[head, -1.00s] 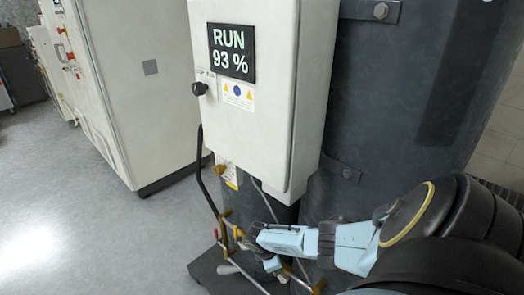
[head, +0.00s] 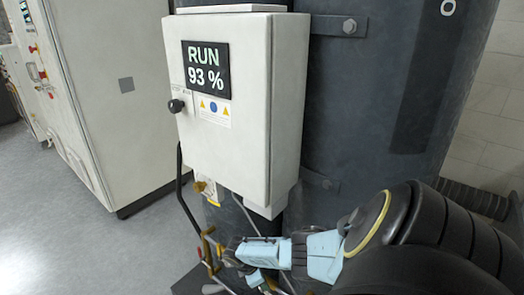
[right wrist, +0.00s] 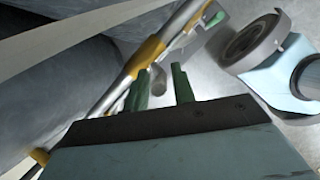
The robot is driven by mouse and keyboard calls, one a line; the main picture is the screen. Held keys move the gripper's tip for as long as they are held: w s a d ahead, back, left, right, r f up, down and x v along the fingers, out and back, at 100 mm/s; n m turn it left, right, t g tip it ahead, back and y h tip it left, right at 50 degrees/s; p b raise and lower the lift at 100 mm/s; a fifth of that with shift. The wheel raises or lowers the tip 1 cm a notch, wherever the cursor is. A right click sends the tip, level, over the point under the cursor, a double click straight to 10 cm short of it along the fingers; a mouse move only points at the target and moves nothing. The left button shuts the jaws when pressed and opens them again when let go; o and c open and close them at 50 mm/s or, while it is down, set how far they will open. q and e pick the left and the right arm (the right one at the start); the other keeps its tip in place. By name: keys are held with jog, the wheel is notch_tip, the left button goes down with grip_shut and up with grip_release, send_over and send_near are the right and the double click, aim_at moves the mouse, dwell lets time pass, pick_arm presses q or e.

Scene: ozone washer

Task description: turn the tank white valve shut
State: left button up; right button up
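My right gripper (head: 232,256) comes in from the right, low in the head view, close to brass pipework (head: 208,246) below the control box. In the right wrist view its two green fingers (right wrist: 160,70) are apart. A slim metal pipe with a yellow brass fitting (right wrist: 149,50) runs just beyond them. A small greyish-brown part (right wrist: 160,82) shows between the fingers; I cannot tell whether it is the valve handle. A pale lever-like part (head: 213,288), possibly the white valve, shows at the bottom of the head view. My left gripper is not in view.
A white control box (head: 235,150) reading RUN 93 % hangs above the pipework, in front of a dark tank (head: 370,110). A black curved hose (head: 183,200) drops beside the box. A white cabinet (head: 105,110) stands left. Grey floor (head: 75,225) between is open.

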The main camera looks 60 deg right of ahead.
jog(key=p+v, duration=0.4)
jog(key=v, duration=0.9)
jog(key=shift+r, duration=0.2)
jog(key=shift+w, duration=0.1)
jog(key=s+a+f+m+t+b, duration=0.1)
jog(key=s+a+f, duration=0.25)
jog(key=f, duration=0.35)
jog(key=s+a+f+m+y+b, duration=0.1)
jog(key=s+a+f, duration=0.1)
jog(key=s+f, duration=0.35)
jog(key=s+a+f+m+t+b, duration=0.1)
jog(key=s+a+f+b, duration=0.1)
jog(key=f, duration=0.7)
jog(key=s+a+f+m+b, duration=0.1)
jog(key=s+a+f, duration=0.3)
jog(key=s, duration=0.3)
jog(key=s+a+f+m+t+y+b, duration=0.1)
jog(key=s+a+f+m, duration=0.1)
jog(key=s+a+f, duration=0.2)
jog(key=s+a+f+m+t+y+b, duration=0.1)
jog(key=s+a+f, duration=0.3)
jog(key=s, duration=0.6)
jog(key=shift+a+f, duration=0.25)
jog(key=shift+a, duration=0.8)
jog(key=shift+s, duration=0.1)
